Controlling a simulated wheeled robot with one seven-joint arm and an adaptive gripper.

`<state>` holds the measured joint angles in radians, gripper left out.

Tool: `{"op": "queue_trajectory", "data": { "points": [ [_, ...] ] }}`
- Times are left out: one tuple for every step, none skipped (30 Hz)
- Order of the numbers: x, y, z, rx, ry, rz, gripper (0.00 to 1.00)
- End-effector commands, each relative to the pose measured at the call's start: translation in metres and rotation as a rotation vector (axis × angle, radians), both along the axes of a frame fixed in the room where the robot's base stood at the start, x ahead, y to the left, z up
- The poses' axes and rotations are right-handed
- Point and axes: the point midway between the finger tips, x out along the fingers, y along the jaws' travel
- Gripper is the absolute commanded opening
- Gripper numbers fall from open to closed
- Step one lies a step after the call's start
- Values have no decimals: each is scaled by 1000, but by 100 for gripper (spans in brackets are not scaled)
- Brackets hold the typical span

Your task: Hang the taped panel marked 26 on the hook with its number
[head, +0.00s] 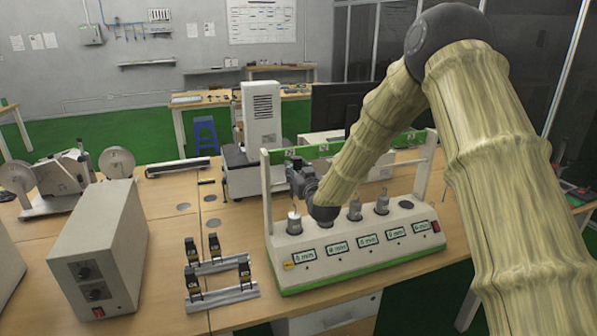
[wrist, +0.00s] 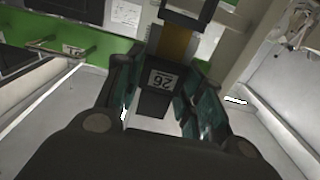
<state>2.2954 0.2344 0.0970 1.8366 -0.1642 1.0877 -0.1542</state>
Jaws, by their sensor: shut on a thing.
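The taped panel marked 26 (wrist: 158,100) is black with a brown tape band and a white number label, which reads upside down in the wrist view. My gripper (wrist: 160,75) is shut on it, with a dark green finger on each side. The wrist view shows the green crossbar (wrist: 112,45) behind the panel, and a hook (wrist: 45,46) with a number plate to the left. Contact between panel and a hook cannot be told.
The tester base (head: 350,255) carries several grey cylinders and "min" labels. Several more black panels stand on a low metal rack (head: 222,295) left of it. A grey control box (head: 95,255) stands further left. A white column instrument (head: 262,115) is behind.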

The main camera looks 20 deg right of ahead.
Motion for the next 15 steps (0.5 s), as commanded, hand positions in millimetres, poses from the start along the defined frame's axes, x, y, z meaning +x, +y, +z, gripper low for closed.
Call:
{"op": "queue_trajectory", "data": {
  "points": [
    [2, 0, 8, -1, -13, 0, 11],
    [1, 0, 8, -1, -13, 0, 11],
    [0, 0, 7, -1, -12, 0, 11],
    [-1, 0, 6, -1, -11, 0, 11],
    [-2, 0, 6, -1, -9, 0, 11],
    [-3, 0, 5, -1, -8, 0, 11],
    [-4, 0, 4, -1, -7, 0, 11],
    [-5, -1, 3, -1, -6, 0, 11],
    [-6, -1, 3, -1, -5, -1, 11],
    [-7, -1, 2, -1, -5, -1, 11],
    [-8, -1, 2, -1, -4, -1, 11],
    [-9, -1, 1, -1, -3, -1, 11],
    [-9, -1, 1, -1, -3, -1, 11],
    [-10, -1, 1, -1, -2, 0, 11],
    [-11, -1, 0, -1, -2, 0, 11]
  ]
}}
